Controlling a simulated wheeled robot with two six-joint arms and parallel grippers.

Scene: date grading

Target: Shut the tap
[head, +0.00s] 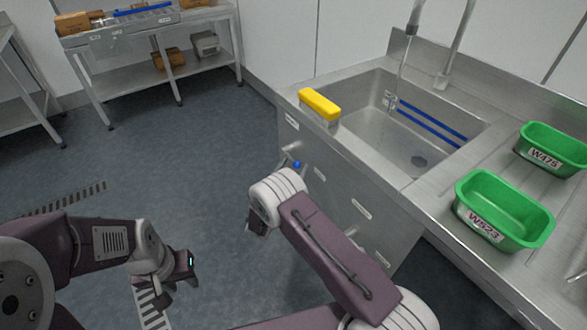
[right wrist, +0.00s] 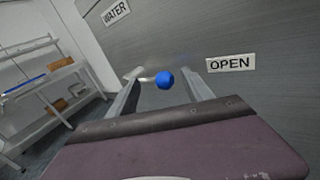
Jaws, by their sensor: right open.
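The tap lever is a short metal rod with a blue ball end (head: 297,164) on the front panel of the sink cabinet. In the right wrist view the blue ball (right wrist: 163,81) appears between my right gripper's (right wrist: 163,76) two fingers, with a visible space to each. The rod points left from the ball toward a "WATER" label (right wrist: 116,11); an "OPEN" label (right wrist: 231,63) is to the right. A thin stream appears to fall from the spout (head: 413,27). My left gripper (head: 184,272) hangs over the floor, jaws unclear.
The steel sink (head: 370,112) has a yellow block (head: 319,104) on its left edge. Green crates W523 (head: 501,238) and W475 (head: 537,164) stand on the right drainboard. A shelf table (head: 180,84) with boxes stands at the back left. Floor between is clear.

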